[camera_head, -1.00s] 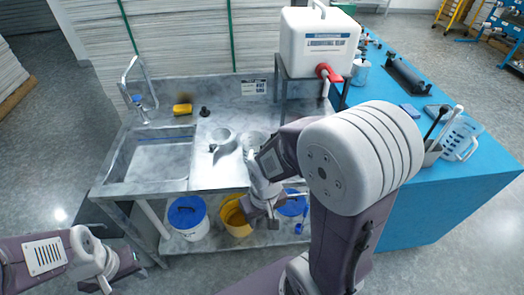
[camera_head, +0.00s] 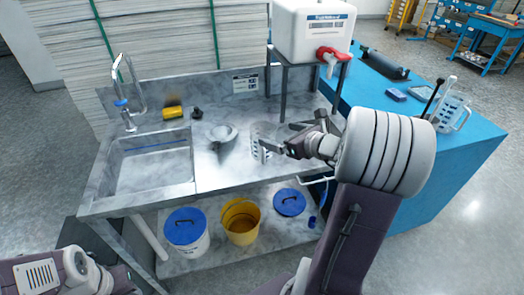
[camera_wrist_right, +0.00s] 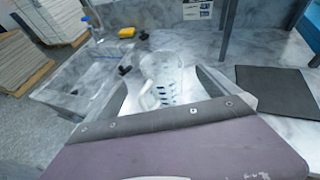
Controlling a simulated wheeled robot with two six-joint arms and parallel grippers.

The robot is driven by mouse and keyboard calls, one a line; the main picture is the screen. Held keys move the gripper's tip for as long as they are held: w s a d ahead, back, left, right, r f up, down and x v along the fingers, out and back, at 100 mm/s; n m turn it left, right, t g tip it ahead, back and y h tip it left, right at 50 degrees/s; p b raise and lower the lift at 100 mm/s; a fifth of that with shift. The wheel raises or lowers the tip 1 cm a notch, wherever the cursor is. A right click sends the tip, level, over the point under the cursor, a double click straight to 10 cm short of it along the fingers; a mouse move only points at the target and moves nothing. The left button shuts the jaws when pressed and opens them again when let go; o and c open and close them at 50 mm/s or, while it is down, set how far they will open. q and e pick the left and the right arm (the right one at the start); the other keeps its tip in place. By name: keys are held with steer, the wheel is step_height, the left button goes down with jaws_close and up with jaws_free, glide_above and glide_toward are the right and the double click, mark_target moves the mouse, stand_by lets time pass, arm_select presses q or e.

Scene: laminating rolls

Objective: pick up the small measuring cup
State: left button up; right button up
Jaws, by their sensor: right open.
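A small clear measuring cup (camera_head: 260,136) with dark markings stands on the steel counter, right of the sink. My right gripper (camera_head: 272,150) is open at the cup's near right side. In the wrist view its fingers lie on either side of the cup, which appears between them; contact cannot be told. My left arm is at the lower left, with its gripper (camera_head: 122,279) low and its jaws unclear.
A grey funnel-like vessel (camera_head: 222,133) stands left of the cup. A stand with a white canister (camera_head: 312,28) rises behind right.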

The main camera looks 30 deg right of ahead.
glide_toward(255, 128)
steer(key=x, duration=0.4)
steer(key=shift+w+f+b, duration=0.3)
steer(key=shift+w, duration=0.05)
steer(key=shift+s, duration=0.15)
steer(key=c, duration=2)
steer(key=shift+o, duration=0.2)
steer(key=shift+r, duration=0.1)
